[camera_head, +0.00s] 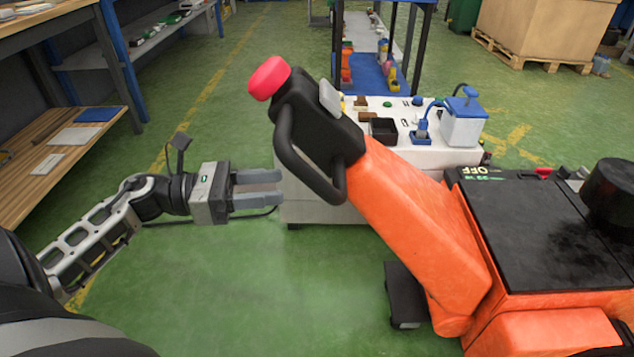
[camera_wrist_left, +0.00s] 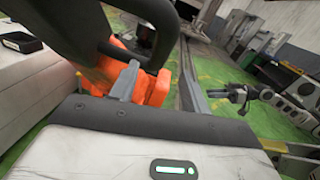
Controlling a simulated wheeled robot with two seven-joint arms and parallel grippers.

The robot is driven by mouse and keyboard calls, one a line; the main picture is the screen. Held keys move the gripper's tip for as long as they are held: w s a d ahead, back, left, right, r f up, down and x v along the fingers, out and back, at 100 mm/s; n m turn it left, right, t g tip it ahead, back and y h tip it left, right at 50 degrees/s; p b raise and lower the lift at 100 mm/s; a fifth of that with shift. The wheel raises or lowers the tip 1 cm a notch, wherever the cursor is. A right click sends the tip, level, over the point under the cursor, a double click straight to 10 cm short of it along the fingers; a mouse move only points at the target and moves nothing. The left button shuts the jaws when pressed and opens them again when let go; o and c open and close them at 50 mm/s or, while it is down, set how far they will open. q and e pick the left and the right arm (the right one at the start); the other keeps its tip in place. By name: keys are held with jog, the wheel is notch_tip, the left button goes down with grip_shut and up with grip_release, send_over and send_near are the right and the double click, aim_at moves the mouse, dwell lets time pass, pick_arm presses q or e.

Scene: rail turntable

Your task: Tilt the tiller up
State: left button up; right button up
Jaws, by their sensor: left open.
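The tiller (camera_head: 400,195) is an orange arm rising from the orange truck body up to the left. Its black head carries a looped black handle (camera_head: 290,160) and a red knob (camera_head: 268,78). My left gripper (camera_head: 282,187) is open and empty, with its fingers pointing right, just left of the handle loop. In the left wrist view the fingers (camera_wrist_left: 155,78) show in front, with the black handle (camera_wrist_left: 135,48) close beyond them. I cannot tell from these frames whether a finger touches the handle.
The truck's black top (camera_head: 545,235) lies at the right. A white cabinet (camera_head: 330,205) with small parts stands behind the tiller. Wooden shelves (camera_head: 60,150) are at the left. A cardboard crate (camera_head: 545,28) stands far right. Green floor is clear in the lower middle.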

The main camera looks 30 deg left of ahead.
aim_at(305, 183)
pick_arm(q)
jog(key=x, duration=0.8)
jog(key=shift+w+d, duration=0.1)
jog(key=shift+w, duration=0.05)
